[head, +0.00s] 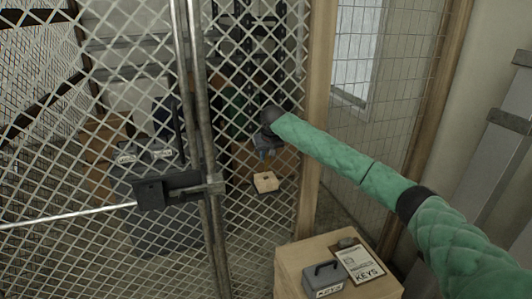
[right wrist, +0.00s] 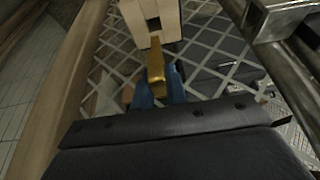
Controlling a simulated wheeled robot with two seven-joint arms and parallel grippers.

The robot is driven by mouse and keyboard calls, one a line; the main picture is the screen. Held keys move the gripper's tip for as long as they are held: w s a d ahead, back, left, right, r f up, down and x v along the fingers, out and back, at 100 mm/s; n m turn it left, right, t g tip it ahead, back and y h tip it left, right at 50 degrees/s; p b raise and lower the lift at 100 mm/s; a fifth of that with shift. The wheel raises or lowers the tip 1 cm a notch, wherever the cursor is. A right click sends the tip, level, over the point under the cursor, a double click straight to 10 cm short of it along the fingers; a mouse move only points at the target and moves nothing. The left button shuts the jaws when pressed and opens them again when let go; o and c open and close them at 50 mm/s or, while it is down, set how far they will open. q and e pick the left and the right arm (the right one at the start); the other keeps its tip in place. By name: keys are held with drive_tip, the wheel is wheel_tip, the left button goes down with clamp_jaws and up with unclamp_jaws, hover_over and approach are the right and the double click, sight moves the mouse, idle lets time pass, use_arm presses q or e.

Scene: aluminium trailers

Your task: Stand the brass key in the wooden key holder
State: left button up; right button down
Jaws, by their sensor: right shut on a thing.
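The brass key (right wrist: 156,62) is a gold bar between the blue fingertips of my right gripper (right wrist: 159,92) in the right wrist view. The gripper is shut on it. The wooden key holder (right wrist: 138,14) is a pale block with a dark square opening, just beyond the key's far end. In the head view my right gripper (head: 264,154) hangs at the end of my green-sleeved arm, just above the holder (head: 266,182). The key is too small to make out clearly there. Whether the key touches the holder I cannot tell. My left gripper is out of view.
A wire mesh fence (head: 100,60) with metal posts and a dark latch (head: 170,193) stands at the left and middle. A wooden post (head: 316,110) is right of the holder. A wooden cabinet (head: 290,252) carries a grey box (head: 322,280) and a KEYS clipboard (head: 362,262).

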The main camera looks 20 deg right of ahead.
sight(266, 169)
drive_tip(key=shift+f, duration=3.1)
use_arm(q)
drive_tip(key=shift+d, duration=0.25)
use_arm(e)
drive_tip(key=shift+f, duration=0.1)
